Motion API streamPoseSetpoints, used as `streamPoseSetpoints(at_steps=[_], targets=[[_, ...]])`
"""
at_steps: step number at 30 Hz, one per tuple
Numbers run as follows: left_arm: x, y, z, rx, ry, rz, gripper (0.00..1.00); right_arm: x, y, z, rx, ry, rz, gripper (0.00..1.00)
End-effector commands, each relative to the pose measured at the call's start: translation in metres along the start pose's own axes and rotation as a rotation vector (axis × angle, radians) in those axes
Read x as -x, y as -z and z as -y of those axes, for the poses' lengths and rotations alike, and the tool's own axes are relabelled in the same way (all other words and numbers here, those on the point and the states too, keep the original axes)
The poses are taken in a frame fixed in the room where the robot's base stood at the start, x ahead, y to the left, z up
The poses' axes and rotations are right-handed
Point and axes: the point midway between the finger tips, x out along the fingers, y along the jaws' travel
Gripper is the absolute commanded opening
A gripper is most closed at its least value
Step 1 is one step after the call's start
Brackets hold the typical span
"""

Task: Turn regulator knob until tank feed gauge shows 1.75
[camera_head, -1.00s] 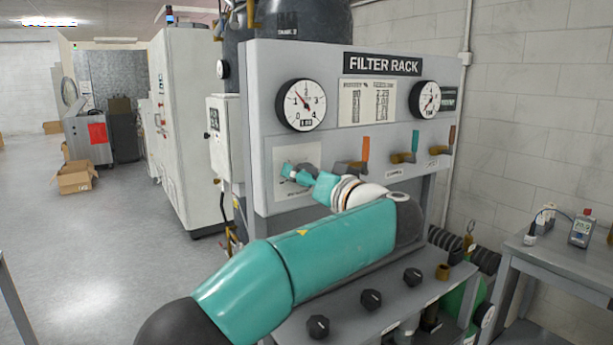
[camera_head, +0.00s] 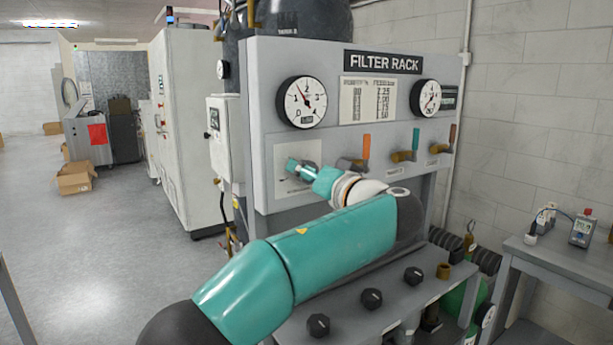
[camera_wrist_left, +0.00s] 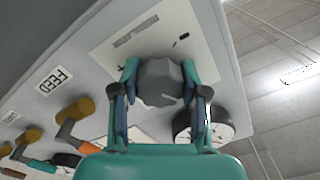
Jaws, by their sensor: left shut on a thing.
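The regulator knob (camera_wrist_left: 160,82) is a dark grey faceted knob on a pale plate of the filter rack panel. In the left wrist view my left gripper (camera_wrist_left: 160,80) has a finger on each side of it and is shut on it. In the head view the left gripper (camera_head: 305,171) reaches the same plate, and its fingers mostly hide the knob. The left gauge (camera_head: 302,102) above has a white dial with a needle pointing to the upper left, near 1 to 2. Its small digital readout is too blurred to read. My right gripper is not in view.
A second gauge (camera_head: 425,98) and a printed table (camera_head: 367,101) are on the rack. Several black knobs (camera_head: 371,299) stand on the lower shelf. A side table (camera_head: 560,250) is at right.

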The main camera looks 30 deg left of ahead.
Motion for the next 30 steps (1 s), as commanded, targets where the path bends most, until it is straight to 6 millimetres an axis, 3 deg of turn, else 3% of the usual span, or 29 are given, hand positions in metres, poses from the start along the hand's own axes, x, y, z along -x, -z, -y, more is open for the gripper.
streamPoseSetpoints(at_steps=[1,2,6,20,30], targets=[[0.001,0.0,-0.002,-0.002,-0.005,-0.002,0.09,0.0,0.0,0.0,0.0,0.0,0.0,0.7],[0.001,0.0,-0.002,-0.002,-0.005,-0.002,0.46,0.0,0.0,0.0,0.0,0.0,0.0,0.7],[0.001,0.0,-0.002,-0.002,-0.004,-0.002,0.69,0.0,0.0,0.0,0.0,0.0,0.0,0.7],[0.009,0.0,-0.001,0.0,-0.003,-0.001,0.7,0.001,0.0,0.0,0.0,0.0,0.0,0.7],[0.07,0.001,-0.002,0.0,-0.006,-0.005,0.7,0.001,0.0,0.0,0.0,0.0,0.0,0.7]])
